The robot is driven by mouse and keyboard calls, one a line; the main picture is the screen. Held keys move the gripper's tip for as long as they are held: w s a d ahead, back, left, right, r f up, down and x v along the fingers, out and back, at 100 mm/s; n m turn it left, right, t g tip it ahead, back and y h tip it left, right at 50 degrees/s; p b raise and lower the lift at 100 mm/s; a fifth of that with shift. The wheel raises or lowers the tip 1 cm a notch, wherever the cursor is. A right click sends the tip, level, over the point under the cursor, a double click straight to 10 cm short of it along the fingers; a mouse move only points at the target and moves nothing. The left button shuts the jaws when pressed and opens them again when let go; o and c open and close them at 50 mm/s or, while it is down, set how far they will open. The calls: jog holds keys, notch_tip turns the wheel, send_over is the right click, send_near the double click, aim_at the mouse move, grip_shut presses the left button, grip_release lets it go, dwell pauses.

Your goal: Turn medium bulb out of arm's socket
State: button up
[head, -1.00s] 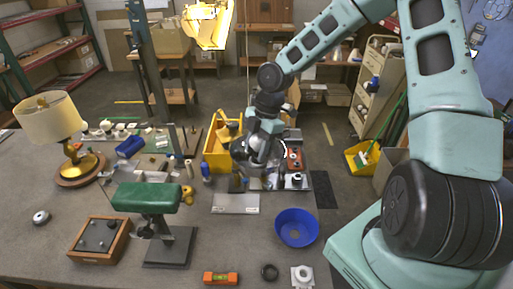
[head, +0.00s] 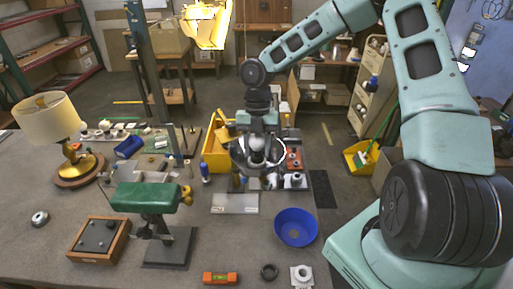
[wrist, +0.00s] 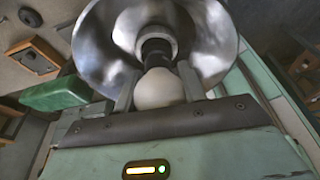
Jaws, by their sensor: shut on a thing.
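The medium bulb (wrist: 160,90) is a white globe, seen in the wrist view between the two fingers of my gripper (wrist: 159,82). My gripper is shut on it. Its upper end meets a dark socket (wrist: 155,48) inside a shiny metal shade (wrist: 95,45). Bulb and socket look in line; the thread is hidden, so I cannot tell how far the bulb is in. In the head view my gripper (head: 257,150) is at the shade, beyond the grey plate, and the bulb is hard to make out there.
A yellow bin (head: 214,155) stands close left of my gripper. A red-topped part (head: 293,162) lies close right.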

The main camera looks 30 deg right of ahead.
aim_at(258, 136)
jog(key=n+h, duration=0.1)
jog(key=n, duration=0.2)
jog(key=shift+n, duration=0.4)
jog(key=o, duration=0.3)
jog(key=shift+d+n+g, duration=0.1)
jog(key=shift+n+g, duration=0.2)
jog(key=shift+n, duration=0.2)
jog(key=c, duration=0.3)
jog(key=shift+r, duration=0.9)
jog(key=shift+r, duration=1.55)
jog(key=shift+r, duration=2)
